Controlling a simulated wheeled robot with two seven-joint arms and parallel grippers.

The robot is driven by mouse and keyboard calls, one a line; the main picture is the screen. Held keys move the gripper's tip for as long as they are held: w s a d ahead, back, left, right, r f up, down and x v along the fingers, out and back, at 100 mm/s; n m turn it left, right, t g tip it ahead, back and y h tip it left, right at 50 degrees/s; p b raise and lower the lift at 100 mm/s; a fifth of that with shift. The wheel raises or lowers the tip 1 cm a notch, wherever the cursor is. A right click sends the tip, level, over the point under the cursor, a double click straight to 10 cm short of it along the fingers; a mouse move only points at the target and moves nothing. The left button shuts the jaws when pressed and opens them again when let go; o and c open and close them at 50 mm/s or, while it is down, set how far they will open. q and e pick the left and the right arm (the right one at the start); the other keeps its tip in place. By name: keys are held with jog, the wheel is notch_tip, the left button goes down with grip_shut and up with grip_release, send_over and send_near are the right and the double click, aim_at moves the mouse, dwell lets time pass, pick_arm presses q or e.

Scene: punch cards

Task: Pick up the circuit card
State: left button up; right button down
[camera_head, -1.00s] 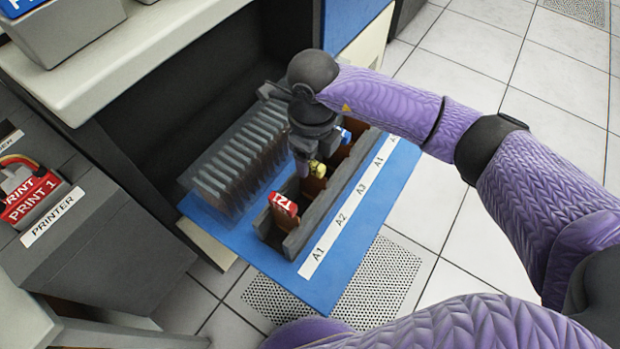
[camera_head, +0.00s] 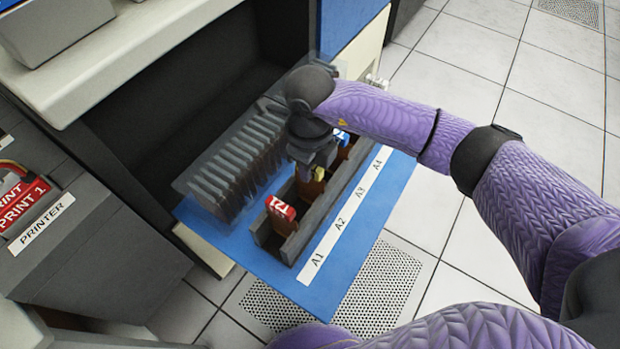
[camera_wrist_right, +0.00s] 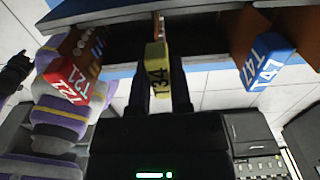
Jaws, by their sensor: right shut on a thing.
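The yellow circuit card, marked T34 (camera_wrist_right: 157,72), stands in a grey card rack (camera_head: 292,246) on a blue shelf. My right gripper (camera_wrist_right: 158,100) reaches down from above, its two fingers on either side of the yellow head, shut on it. In the head view the gripper (camera_head: 319,168) mostly covers this card, and only a bit of yellow (camera_head: 320,174) shows. The card's lower part appears to be in the rack. A red card (camera_head: 281,207) stands nearer the front and a blue card (camera_head: 341,137) farther back. A dark shape at the wrist view's left edge may be my left gripper.
A label strip (camera_head: 340,220) reading A1 to A4 runs along the rack's right side. A row of grey upright plates (camera_head: 235,165) stands close on the left. A dark cabinet recess lies behind, and a printer label (camera_head: 42,223) is at left.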

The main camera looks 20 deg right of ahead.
pick_arm(q)
jog(key=shift+s+r, duration=0.1)
jog(key=shift+s, duration=0.35)
jog(key=shift+w, duration=0.2)
pick_arm(e)
notch_tip(320, 180, up, 9)
jog(key=p, duration=0.4)
jog(key=shift+r, duration=0.2)
jog(key=shift+r+p, duration=0.3)
jog(key=shift+r, duration=0.05)
pick_arm(q)
jog(key=r, duration=0.4)
jog(key=shift+w+r, duration=0.15)
jog(key=shift+w, duration=0.25)
